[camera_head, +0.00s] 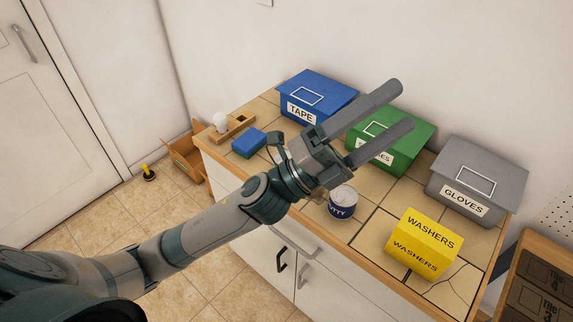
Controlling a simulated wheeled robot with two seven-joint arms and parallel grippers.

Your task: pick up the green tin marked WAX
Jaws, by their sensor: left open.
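I see no green tin marked WAX in the head view. The only tin is a small round one (342,205) with a dark blue side, its lettering partly hidden and ending in "TTY". It stands upright on the tiled counter just below my left gripper in the picture. My left gripper (402,107) is open, with nothing between its two long grey fingers. The fingers point to the upper right, across the view of a green box (410,138) whose label is partly covered. My right gripper is not in view.
On the counter (372,225) stand a blue TAPE box (322,92), a grey GLOVES box (482,165), a yellow WASHERS box (425,240), a blue block (249,143) and a wooden holder (232,128) with a white bulb.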

